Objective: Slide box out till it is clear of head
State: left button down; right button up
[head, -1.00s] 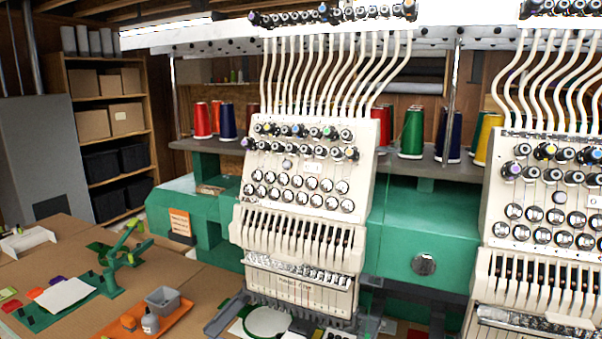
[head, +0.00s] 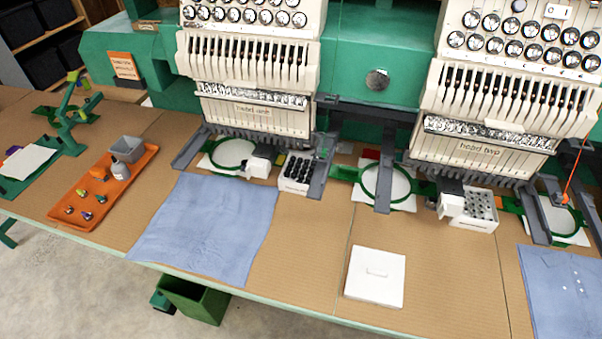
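A white open box (head: 294,186) filled with dark round pieces sits on the table under the sewing head labelled head one (head: 255,108), between grey hoop arms. A second white open box (head: 474,222) with round grey pieces in it sits below the sewing head labelled head two (head: 482,148). The rear parts of both boxes are close under the heads, and I cannot tell how far back they reach. Neither of my grippers is in view.
Blue cloth (head: 207,228) lies left of the lid, and a blue garment (head: 560,290) lies at the right. An orange tray (head: 105,187) is at the left. Bare tabletop (head: 310,240) lies before the first box.

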aim_at(295, 176)
jog(key=k+l+z, duration=0.15)
jog(key=k+l, duration=0.2)
jog(key=k+l+z, duration=0.1)
jog(key=k+l, duration=0.2)
jog(key=l, duration=0.15)
jog(key=k+l+z, duration=0.15)
jog(key=k+l, duration=0.15)
jog(key=l, duration=0.15)
